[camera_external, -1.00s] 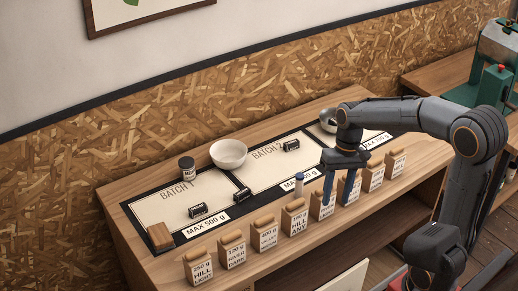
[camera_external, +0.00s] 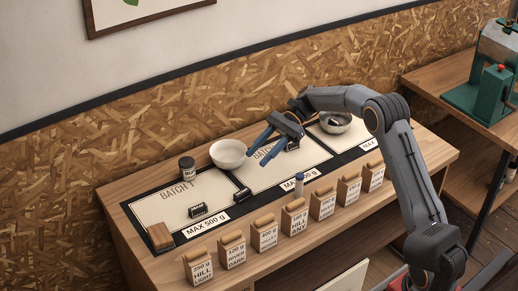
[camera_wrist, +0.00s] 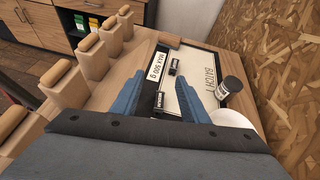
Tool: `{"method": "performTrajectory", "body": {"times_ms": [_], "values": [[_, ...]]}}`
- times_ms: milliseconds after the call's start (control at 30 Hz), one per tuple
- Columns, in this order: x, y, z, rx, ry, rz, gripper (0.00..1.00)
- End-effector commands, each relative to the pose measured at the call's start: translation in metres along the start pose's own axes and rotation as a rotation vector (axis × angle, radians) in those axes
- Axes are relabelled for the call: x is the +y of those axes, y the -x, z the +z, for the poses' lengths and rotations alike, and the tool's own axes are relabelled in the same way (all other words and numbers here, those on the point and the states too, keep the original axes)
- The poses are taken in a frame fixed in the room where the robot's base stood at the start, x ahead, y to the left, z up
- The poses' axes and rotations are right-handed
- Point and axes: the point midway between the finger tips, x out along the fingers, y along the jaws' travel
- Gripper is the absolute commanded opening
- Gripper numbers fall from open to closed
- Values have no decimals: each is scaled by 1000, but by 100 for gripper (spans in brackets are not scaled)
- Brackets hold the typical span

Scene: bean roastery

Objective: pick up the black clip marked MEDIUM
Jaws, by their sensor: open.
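Several small black clips with pale labels lie on the mat; I cannot read which is marked MEDIUM. One clip (camera_external: 197,210) is on the BATCH 1 panel near its front edge. Another clip (camera_external: 241,195) lies by the divider between panels. A third clip (camera_external: 292,145) is on the BATCH 2 panel, partly hidden by my gripper. My gripper (camera_external: 258,157) is open and empty above the BATCH 2 panel, fingers pointing left and down. In the wrist view, one clip (camera_wrist: 159,100) shows between the fingers of my gripper (camera_wrist: 162,76), and another (camera_wrist: 174,66) lies beyond.
A white bowl (camera_external: 229,153) stands left of my fingers, with a dark jar (camera_external: 187,168) beyond it. A metal bowl (camera_external: 335,122) is at the right. Several labelled bags (camera_external: 264,234) line the front edge.

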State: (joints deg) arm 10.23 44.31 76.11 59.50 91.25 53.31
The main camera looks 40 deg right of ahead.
Motion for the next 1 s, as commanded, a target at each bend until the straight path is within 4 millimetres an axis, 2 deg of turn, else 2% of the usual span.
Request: {"method": "performTrajectory", "body": {"times_ms": [100, 200, 300, 433, 567, 1000], "values": [[-15, 0, -12, -59, -50, -15, 41], [-11, -18, -49, -53, -49, -12, 41], [-10, -31, -76, -51, -46, -13, 41], [-9, -42, -99, -50, -43, -13, 41], [-9, -51, -104, -49, -41, -13, 41], [-11, -93, -98, -48, -40, -12, 41]]}}
